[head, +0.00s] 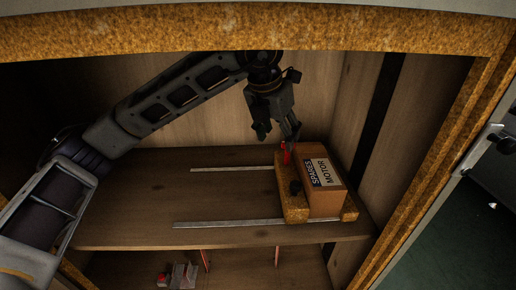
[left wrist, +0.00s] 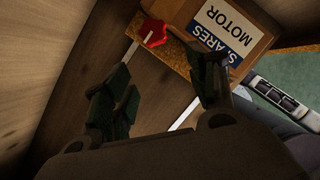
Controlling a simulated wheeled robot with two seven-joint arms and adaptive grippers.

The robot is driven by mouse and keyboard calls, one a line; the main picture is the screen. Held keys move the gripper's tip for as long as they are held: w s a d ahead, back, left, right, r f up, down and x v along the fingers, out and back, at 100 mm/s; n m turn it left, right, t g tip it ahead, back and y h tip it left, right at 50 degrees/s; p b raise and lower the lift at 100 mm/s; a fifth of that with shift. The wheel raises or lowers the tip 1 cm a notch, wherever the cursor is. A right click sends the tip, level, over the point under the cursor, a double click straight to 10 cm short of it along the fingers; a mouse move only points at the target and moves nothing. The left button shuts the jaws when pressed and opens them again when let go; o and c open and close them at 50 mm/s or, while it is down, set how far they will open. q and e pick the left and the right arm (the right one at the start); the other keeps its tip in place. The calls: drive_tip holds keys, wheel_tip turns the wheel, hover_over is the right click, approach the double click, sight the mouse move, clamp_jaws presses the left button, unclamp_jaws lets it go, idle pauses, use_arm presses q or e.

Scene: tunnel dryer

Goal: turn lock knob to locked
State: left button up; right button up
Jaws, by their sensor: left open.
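A red knob (head: 287,153) sits at the far left corner of a cork-like board (head: 295,213) on the cabinet shelf. It also shows in the left wrist view (left wrist: 153,33), with a pale line across its face; I cannot tell which setting that marks. A black knob (head: 296,187) is on the same board, nearer the front. My left gripper (head: 278,132) points down just above and left of the red knob. Its fingers are apart with nothing between them, also in the left wrist view (left wrist: 165,80). My right gripper is not in view.
A brown carton (head: 322,199) labelled "SPARES MOTOR" stands on the board, close beside the knobs. Two metal strips (head: 225,224) run along the shelf (head: 140,232). The cabinet frame (head: 440,150) closes in at right and top. The shelf left of the board is clear.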

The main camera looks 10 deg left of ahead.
use_arm(q)
drive_tip(key=s+a, duration=0.3)
drive_tip(key=s, duration=0.4)
drive_tip(key=shift+s+a, duration=0.15)
drive_tip(key=shift+a, duration=0.2)
